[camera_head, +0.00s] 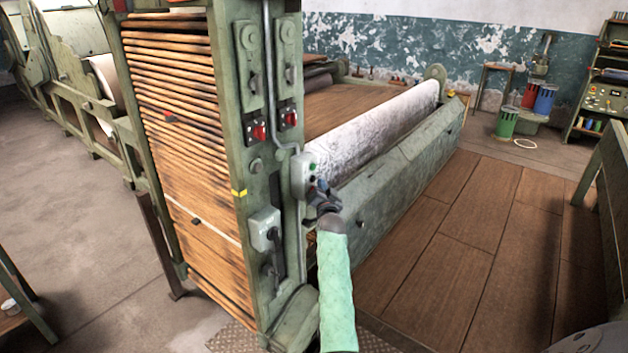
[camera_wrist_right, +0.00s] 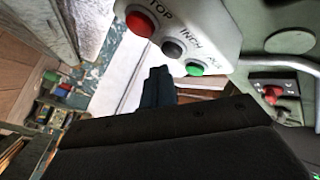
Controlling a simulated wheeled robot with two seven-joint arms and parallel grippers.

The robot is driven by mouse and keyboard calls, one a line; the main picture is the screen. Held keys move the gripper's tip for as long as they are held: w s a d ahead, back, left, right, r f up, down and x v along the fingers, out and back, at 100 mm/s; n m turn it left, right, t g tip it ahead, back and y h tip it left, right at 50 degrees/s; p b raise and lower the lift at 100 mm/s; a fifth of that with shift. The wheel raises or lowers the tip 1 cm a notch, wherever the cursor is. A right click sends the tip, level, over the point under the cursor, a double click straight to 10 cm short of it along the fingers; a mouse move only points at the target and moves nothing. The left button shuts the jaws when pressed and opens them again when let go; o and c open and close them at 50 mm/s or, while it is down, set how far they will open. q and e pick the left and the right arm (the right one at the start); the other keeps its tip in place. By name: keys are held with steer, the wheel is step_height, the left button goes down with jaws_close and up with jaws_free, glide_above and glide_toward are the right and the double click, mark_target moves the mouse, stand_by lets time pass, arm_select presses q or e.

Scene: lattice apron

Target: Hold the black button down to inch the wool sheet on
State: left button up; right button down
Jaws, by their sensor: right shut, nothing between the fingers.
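The black button (camera_wrist_right: 172,48), marked INCH, sits between a red button (camera_wrist_right: 140,23) and a green button (camera_wrist_right: 195,68) on a pale control box (camera_wrist_right: 205,30). In the head view the box (camera_head: 299,170) is on the green machine post. My right gripper (camera_head: 324,190) is shut and empty just in front of the box; its dark fingertips (camera_wrist_right: 159,72) show just short of the black button in the wrist view, with no clear contact. It hides part of the box front in the head view. The whitish wool sheet (camera_head: 375,127) lies along the roller behind. My left gripper is not in view.
Two red switches (camera_head: 259,132) and a grey lever box (camera_head: 264,230) are on the same post. A slatted wooden apron (camera_head: 185,150) is left of it. A green beam (camera_head: 405,175) runs back right. The plank floor (camera_head: 480,230) at right is clear.

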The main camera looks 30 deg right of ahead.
steer(key=shift+s, duration=0.1)
steer(key=s, duration=0.1)
steer(key=s+d+p, duration=0.1)
steer(key=s, duration=0.1)
steer(key=s+d, duration=0.1)
steer(key=shift+s+p, duration=0.2)
steer(key=shift+p, duration=0.1)
stand_by(0.7)
